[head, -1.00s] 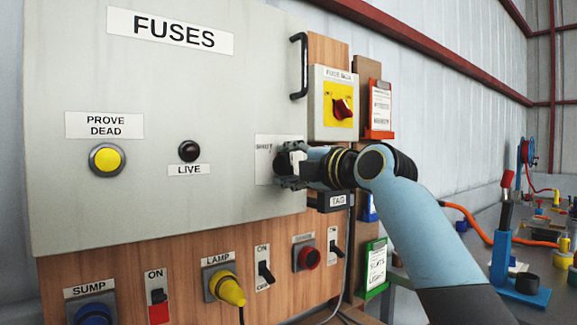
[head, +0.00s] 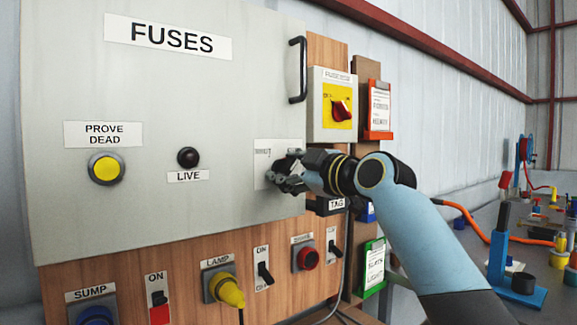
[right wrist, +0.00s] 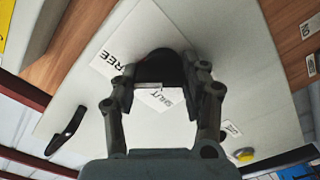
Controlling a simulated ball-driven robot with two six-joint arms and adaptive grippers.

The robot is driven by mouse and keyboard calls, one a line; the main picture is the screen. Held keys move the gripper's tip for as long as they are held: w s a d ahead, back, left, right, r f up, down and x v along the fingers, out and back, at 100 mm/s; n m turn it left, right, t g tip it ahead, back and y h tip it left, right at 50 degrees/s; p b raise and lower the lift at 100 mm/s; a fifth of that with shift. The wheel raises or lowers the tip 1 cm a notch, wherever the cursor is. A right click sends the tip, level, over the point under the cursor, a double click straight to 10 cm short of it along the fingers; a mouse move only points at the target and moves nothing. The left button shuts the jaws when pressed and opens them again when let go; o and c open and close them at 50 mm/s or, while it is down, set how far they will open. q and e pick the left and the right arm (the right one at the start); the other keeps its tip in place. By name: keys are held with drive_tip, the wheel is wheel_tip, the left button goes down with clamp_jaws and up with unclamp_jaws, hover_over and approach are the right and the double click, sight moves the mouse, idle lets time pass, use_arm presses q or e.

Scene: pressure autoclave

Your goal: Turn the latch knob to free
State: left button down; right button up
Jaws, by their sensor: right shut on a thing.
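The dark latch knob (right wrist: 165,62) sits on a white label plate on the grey FUSES door. In the right wrist view the plate (right wrist: 140,35) reads FREE at the left and SHUT by the gripper. In the head view the plate (head: 265,150) shows SHUT, and the knob is mostly hidden behind my fingers. My right gripper (head: 284,172) is shut on the knob, with one finger on each side; it also shows in the right wrist view (right wrist: 165,94). Which word the knob points to is not clear. My left gripper is not in view.
A black door handle (head: 298,70) stands out at the door's right edge, above my gripper. A red-and-yellow isolator switch (head: 340,108) and a TAG block (head: 330,205) are close to my right wrist. Sockets and switches line the wooden board below.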

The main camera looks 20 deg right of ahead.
drive_tip(key=shift+m, duration=0.4)
drive_tip(key=o, duration=1.2)
drive_tip(key=shift+c, duration=0.2)
drive_tip(key=shift+s+d, duration=0.15)
drive_tip(key=shift+s, duration=0.05)
drive_tip(key=v, duration=1.1)
drive_tip(key=shift+s, duration=0.25)
